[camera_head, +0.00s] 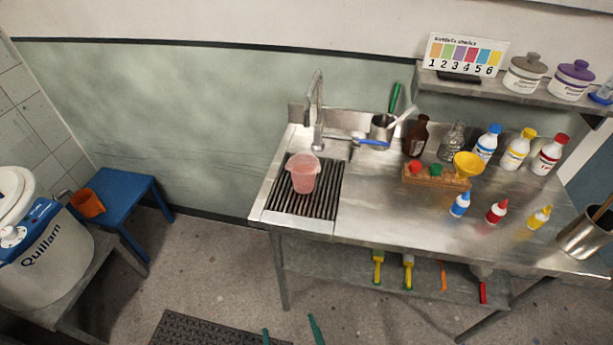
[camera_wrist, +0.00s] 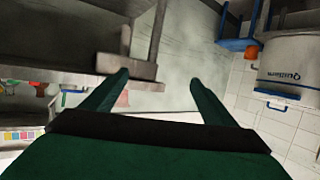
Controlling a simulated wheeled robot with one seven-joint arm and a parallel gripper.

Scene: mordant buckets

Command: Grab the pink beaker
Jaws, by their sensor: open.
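The pink beaker (camera_head: 303,173) stands upright on the dark slatted drain grate (camera_head: 318,206) at the left end of the steel counter, in the head view. It is translucent and looks empty. My gripper (camera_head: 290,332) shows as two green fingertips at the bottom edge of the head view, low over the floor and apart from the beaker. In the wrist view its two green fingers (camera_wrist: 158,80) are spread with nothing between them.
A tap (camera_head: 317,110) rises behind the beaker. A wooden rack (camera_head: 436,177) and several bottles stand to its right. A blue stool (camera_head: 125,205) with an orange jug (camera_head: 87,203) and a white Quillam bucket (camera_head: 45,250) are at left. The floor before the counter is mostly clear.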

